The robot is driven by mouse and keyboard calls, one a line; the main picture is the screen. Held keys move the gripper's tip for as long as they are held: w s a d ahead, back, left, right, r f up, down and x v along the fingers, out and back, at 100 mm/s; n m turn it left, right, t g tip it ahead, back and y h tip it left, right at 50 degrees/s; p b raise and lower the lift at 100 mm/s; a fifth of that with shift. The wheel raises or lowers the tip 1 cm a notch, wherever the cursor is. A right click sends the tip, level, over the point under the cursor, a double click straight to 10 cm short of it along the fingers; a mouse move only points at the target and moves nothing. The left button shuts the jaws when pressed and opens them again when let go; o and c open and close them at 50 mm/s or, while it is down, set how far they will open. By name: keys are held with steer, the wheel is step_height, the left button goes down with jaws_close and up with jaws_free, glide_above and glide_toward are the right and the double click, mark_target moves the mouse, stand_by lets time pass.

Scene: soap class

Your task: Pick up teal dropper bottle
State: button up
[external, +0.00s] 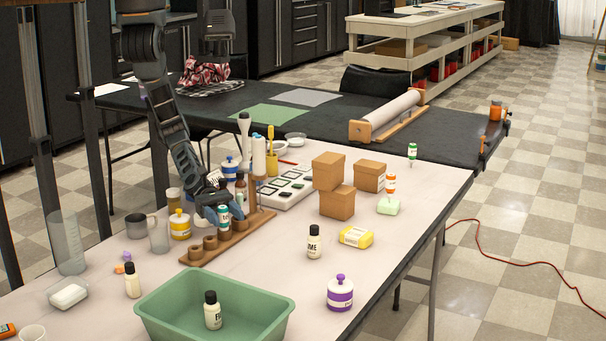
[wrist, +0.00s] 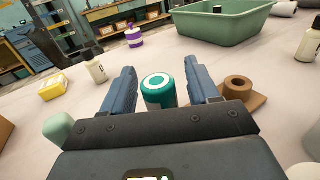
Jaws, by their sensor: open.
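The teal dropper bottle (wrist: 158,92) stands between the two open blue fingers of my gripper (wrist: 160,85) in the wrist view. Its rounded teal top with a white ring faces the camera, and a gap shows on each side of it. In the external view the teal bottle (external: 224,217) is partly hidden by my gripper (external: 212,205), which reaches down over the wooden rack (external: 205,249). I cannot tell whether the bottle sits in a hole of the rack.
A green tub (external: 169,299) holding a white bottle is in front. A yellow jar (external: 180,224) and brown bottles crowd the left and back of the rack. A white grid tray (external: 286,190) and cardboard boxes (external: 337,203) stand to the right. The table's middle is fairly clear.

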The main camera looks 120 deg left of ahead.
steer(key=shift+c, duration=0.3)
steer(key=c, duration=1)
steer(key=shift+o, duration=0.2)
steer(key=shift+r, duration=0.1)
